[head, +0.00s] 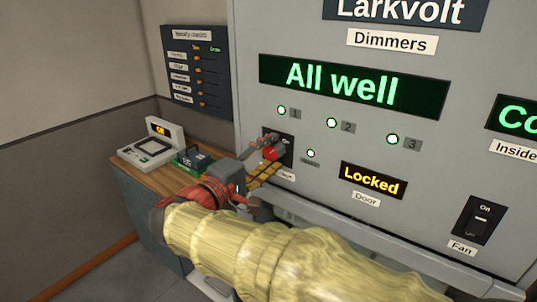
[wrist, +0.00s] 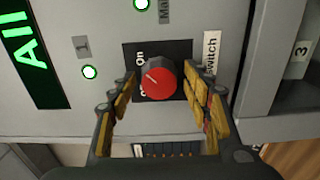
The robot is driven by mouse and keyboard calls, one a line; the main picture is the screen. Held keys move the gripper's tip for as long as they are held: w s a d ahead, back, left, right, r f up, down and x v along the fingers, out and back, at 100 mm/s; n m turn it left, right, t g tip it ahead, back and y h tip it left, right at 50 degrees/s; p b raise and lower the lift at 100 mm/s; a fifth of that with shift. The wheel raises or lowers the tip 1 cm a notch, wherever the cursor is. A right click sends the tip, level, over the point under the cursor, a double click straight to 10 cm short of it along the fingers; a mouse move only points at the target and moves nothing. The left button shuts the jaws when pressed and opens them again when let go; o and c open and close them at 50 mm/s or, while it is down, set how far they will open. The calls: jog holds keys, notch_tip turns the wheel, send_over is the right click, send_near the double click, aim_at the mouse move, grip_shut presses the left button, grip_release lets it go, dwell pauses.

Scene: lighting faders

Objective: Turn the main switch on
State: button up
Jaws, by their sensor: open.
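The main switch is a red rotary knob (head: 270,153) on a black plate on the grey cabinet. In the wrist view, the knob (wrist: 160,80) sits on its plate marked "On", with a second mark partly hidden. A pale line on the knob points towards the marked side; I cannot tell which mark it meets. A white label ending in "switch" (wrist: 209,52) is beside the plate. My gripper (head: 264,160) is open at the cabinet front. In the wrist view its fingers (wrist: 160,92) stand on both sides of the knob, with visible gaps.
The cabinet shows "All well" (head: 352,86), green lamps, a "Locked" door display (head: 373,180) and a fan switch (head: 479,220). At left, a wooden counter (head: 130,170) holds a device (head: 150,145) and a dark green box (head: 192,158). A dark panel (head: 197,72) is on the wall.

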dwell(0.3)
jog(key=v, duration=1.2)
notch_tip(320, 180, down, 11)
jog(key=s+n+g+y, duration=0.1)
jog(key=n+g+y, duration=0.2)
jog(key=s+d+f+m+g+y, duration=0.1)
jog(key=s+d+f+g+y, duration=0.2)
jog(key=s+d+f+g, duration=0.45)
jog(key=s+d+f+m+y, duration=0.4)
jog(key=s+d+f+m, duration=0.1)
jog(key=s, duration=0.2)
jog(key=s+d+r+m, duration=0.1)
jog(key=d+m, duration=0.1)
jog(key=d, duration=0.1)
jog(key=s+d+r+m+t, duration=0.1)
jog(key=d+r+m, duration=0.1)
jog(key=d, duration=0.2)
jog(key=s+d+r+m+t+y, duration=0.1)
jog(key=d+m, duration=0.2)
jog(key=d, duration=0.1)
jog(key=shift+r, duration=0.25)
